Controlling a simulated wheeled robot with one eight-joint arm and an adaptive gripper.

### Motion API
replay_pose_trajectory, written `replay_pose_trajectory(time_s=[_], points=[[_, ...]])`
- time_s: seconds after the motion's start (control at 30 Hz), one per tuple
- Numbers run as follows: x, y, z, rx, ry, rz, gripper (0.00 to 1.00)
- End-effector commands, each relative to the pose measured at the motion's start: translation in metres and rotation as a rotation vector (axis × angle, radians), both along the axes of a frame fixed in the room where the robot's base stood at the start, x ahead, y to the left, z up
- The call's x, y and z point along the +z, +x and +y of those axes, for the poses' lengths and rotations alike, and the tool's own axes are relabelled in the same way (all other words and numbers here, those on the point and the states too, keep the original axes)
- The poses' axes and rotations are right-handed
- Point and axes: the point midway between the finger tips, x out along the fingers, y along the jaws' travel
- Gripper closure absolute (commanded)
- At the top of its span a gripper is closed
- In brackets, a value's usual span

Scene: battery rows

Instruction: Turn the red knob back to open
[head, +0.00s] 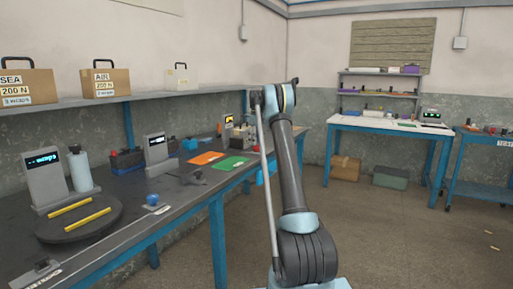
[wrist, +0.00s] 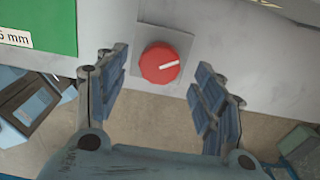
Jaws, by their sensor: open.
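The red knob (wrist: 160,63) is round, with a white pointer line running from its middle toward the right and slightly up. It sits on a grey square plate on a pale panel (wrist: 222,25) in the wrist view. My gripper (wrist: 160,85) is open, with one finger left of the knob and one right of it. The fingers look apart from the knob; how far they are from it in depth I cannot tell. In the head view my arm reaches toward the bench, and the knob cannot be made out there.
A green card (wrist: 38,22) marked "mm" lies left of the knob in the wrist view. The head view shows a long workbench (head: 110,262) with devices and orange (head: 206,157) and green (head: 228,164) mats. Open floor (head: 400,235) lies to the right, before a white-topped table (head: 385,125).

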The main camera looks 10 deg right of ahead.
Motion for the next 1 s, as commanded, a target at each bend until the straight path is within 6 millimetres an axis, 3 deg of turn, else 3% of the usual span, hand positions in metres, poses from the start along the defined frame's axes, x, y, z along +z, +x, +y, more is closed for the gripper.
replay_pose_trajectory(time_s=[0.23,0.6,0.8,1.0], points=[[-0.025,0.0,0.0,0.0,0.0,0.0,0.38],[-0.03,0.0,0.0,0.0,0.0,0.0,0.38],[-0.029,0.0,0.0,0.0,0.0,0.0,0.81],[-0.029,0.0,-0.002,0.002,-0.001,0.001,0.82]])
